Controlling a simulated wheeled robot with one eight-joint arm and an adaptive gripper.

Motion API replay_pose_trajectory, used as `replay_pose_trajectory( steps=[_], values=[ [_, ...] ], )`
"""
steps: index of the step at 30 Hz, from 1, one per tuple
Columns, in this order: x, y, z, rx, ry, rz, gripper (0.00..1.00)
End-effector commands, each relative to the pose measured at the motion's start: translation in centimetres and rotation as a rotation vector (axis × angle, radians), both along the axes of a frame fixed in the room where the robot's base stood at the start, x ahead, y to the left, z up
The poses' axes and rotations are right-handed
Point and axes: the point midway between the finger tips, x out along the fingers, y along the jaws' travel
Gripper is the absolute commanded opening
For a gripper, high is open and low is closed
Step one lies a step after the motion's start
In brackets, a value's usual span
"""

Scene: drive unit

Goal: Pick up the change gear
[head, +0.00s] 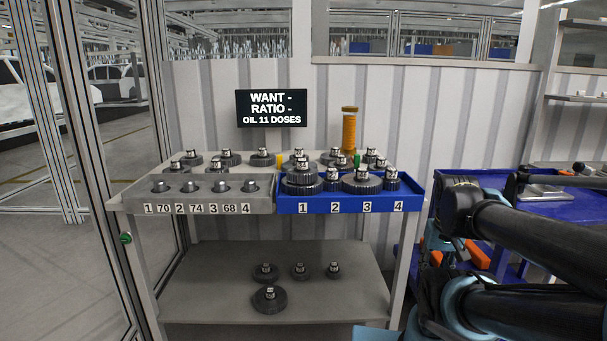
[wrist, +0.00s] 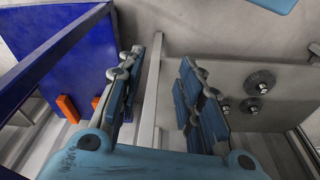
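Several dark toothed gears with pale tagged hubs are in view; I cannot tell which one the task means. In the head view, a large gear (head: 302,183) and another large gear (head: 361,183) sit on the blue tray (head: 340,206), with smaller ones beside them. More gears, such as one (head: 191,159), stand on the tabletop behind. On the lower shelf lie a larger gear (head: 269,299) and several smaller ones (head: 265,272). In the wrist view, my gripper (wrist: 160,85) is open and empty; gears (wrist: 261,78) lie beyond its right finger, apart from it.
A grey tray (head: 200,199) with numbered posts is left of the blue tray. An orange column (head: 349,130) and a display (head: 271,108) stand behind. A blue bench (head: 560,205) with orange blocks below is right. The lower shelf (head: 345,285) has free room at right.

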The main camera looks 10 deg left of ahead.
Motion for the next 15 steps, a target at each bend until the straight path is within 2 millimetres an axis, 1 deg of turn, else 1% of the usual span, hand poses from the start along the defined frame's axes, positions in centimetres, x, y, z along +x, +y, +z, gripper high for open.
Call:
replay_pose_trajectory(
  steps=[1, 2, 3, 4, 5, 6, 8, 9, 10, 14, 15],
  values=[
    [0.0, 0.0, 0.0, 0.000, 0.000, 0.000, 0.33],
    [0.0, 0.0, 0.0, 0.000, 0.000, 0.000, 0.38],
    [0.0, 0.0, 0.0, 0.000, 0.000, 0.001, 0.47],
    [-0.5, 0.1, 0.5, 0.000, -0.008, 0.005, 0.54],
    [-0.6, 0.1, 0.8, 0.001, -0.011, 0.011, 0.61],
    [-0.5, 0.3, 1.2, 0.002, -0.011, 0.027, 0.70],
    [0.2, 0.7, 2.2, 0.006, -0.009, 0.062, 0.83],
    [0.8, 1.0, 3.1, 0.009, -0.007, 0.099, 0.92],
    [1.4, 1.3, 3.9, 0.011, -0.006, 0.131, 0.99],
    [4.4, 3.5, 8.2, 0.026, -0.002, 0.306, 1.00],
    [5.4, 4.4, 9.7, 0.031, 0.000, 0.366, 1.00]
  ],
)
